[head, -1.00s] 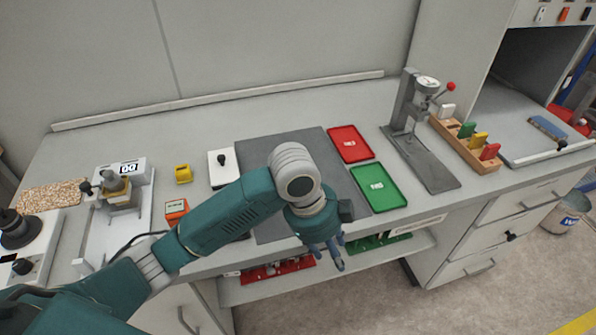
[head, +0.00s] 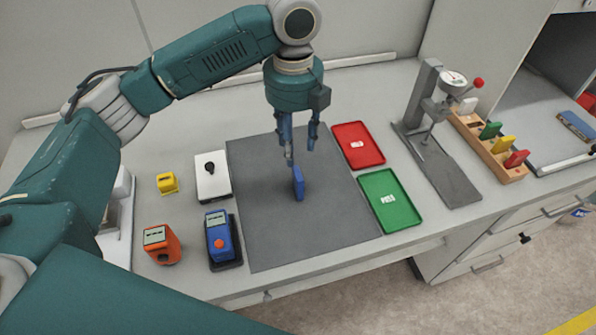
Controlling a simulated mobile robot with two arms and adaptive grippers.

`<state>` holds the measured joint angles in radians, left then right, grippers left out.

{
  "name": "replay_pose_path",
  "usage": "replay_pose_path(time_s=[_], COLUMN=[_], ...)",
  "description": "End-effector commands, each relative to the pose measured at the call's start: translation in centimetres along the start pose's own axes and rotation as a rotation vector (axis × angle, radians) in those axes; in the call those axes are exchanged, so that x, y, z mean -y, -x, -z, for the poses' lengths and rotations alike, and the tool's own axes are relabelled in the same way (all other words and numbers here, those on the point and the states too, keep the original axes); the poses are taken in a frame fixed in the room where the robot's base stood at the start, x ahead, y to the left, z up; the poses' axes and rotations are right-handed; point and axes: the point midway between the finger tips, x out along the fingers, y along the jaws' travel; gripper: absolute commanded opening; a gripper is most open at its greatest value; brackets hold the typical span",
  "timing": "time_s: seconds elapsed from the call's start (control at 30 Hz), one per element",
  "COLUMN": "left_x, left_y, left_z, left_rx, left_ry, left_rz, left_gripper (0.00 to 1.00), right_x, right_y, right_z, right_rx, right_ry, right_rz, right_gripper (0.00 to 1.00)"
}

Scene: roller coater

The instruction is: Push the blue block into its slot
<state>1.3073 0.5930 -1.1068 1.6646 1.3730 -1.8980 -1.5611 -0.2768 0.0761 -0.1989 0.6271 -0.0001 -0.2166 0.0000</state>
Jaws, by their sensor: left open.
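A thin blue block (head: 298,184) stands upright on the dark grey mat (head: 265,235). My left gripper (head: 301,155) points down over the mat, open, with its fingertips at the block's upper end. I cannot tell whether a finger touches the block. A wooden rack (head: 511,177) at the right holds upright white, green, yellow and red pieces. A gap seems to show between the white piece (head: 468,105) and the green piece (head: 490,130). My right gripper is not in view.
A red tray (head: 372,155) and a green tray (head: 398,217) lie right of the mat. A gauge stand (head: 432,92) rises between them and the rack. A blue device (head: 221,238), an orange device (head: 160,245) and a white box (head: 212,185) stand to the left.

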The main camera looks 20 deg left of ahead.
Motion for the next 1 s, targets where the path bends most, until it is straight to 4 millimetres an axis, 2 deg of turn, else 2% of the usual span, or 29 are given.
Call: replay_pose_path(time_s=[0.2, 0.33, 0.47, 0.7, 1.0], left_x=[-0.1, 0.0, -0.2, -0.1, -0.1], left_y=[-3.3, -4.1, -5.5, -8.8, -9.3], left_z=[0.1, 0.1, 0.4, 0.7, 0.6], left_rx=[-0.002, 0.000, -0.002, -0.001, 0.002], left_ry=[0.000, 0.000, 0.000, 0.000, 0.000], left_rz=[-0.003, 0.000, -0.004, -0.001, 0.001], left_gripper=[0.43, 0.43, 0.43, 0.43, 0.41], right_x=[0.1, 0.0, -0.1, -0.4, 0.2], right_y=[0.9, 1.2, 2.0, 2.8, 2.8], right_z=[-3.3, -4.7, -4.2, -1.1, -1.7], right_rx=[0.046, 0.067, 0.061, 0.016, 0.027], right_ry=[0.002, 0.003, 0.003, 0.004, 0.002], right_rz=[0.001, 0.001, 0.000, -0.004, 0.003], right_gripper=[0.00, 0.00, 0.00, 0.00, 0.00])
